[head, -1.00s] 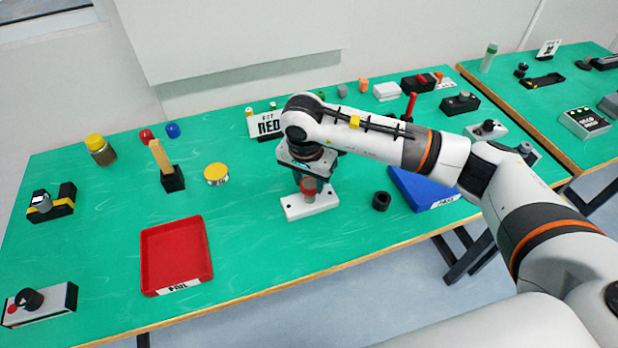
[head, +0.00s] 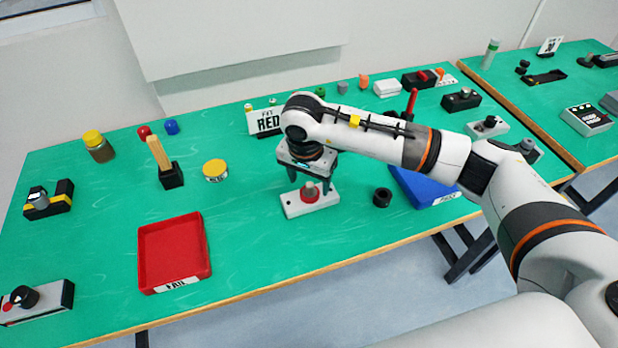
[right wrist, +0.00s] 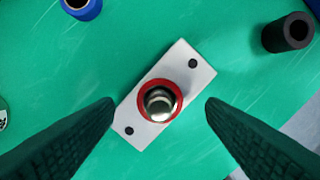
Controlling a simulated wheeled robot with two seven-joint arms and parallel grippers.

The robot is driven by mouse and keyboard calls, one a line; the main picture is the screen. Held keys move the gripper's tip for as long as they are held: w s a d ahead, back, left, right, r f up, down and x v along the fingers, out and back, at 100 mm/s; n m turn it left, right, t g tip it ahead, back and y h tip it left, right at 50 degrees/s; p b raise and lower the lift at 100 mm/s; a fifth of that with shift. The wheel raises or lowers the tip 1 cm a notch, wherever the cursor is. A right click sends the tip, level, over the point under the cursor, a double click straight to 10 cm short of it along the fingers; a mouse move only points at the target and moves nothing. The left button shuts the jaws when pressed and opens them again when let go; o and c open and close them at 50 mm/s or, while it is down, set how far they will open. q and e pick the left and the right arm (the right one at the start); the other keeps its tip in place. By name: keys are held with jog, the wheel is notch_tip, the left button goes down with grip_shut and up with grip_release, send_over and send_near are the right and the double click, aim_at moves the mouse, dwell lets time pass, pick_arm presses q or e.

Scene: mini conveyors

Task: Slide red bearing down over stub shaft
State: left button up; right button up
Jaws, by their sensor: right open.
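The stub shaft (right wrist: 160,104) is a short silver post on a white plate (right wrist: 186,68) with dark holes. The plate (head: 292,206) also shows in the head view. The red bearing (right wrist: 172,85) is a red ring around the shaft. In the head view the bearing (head: 309,201) sits low at the plate, with the shaft top (head: 310,187) standing above it. My right gripper (right wrist: 160,103) is open, with one finger on each side of the shaft, apart from the bearing. It also shows above the plate in the head view (head: 311,180). My left gripper is not in view.
A black hollow cylinder (head: 382,197) stands right of the plate, near a blue tray (head: 440,197). A red tray (head: 150,285) lies at the front left. A blue ring-like part (right wrist: 88,12) shows in the wrist view.

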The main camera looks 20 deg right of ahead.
aim_at(306, 197)
notch_tip(306, 197, up, 12)
jog(key=s+a+b, duration=0.1)
jog(key=b, duration=0.1)
jog(key=shift+f, duration=0.1)
dwell(0.5)
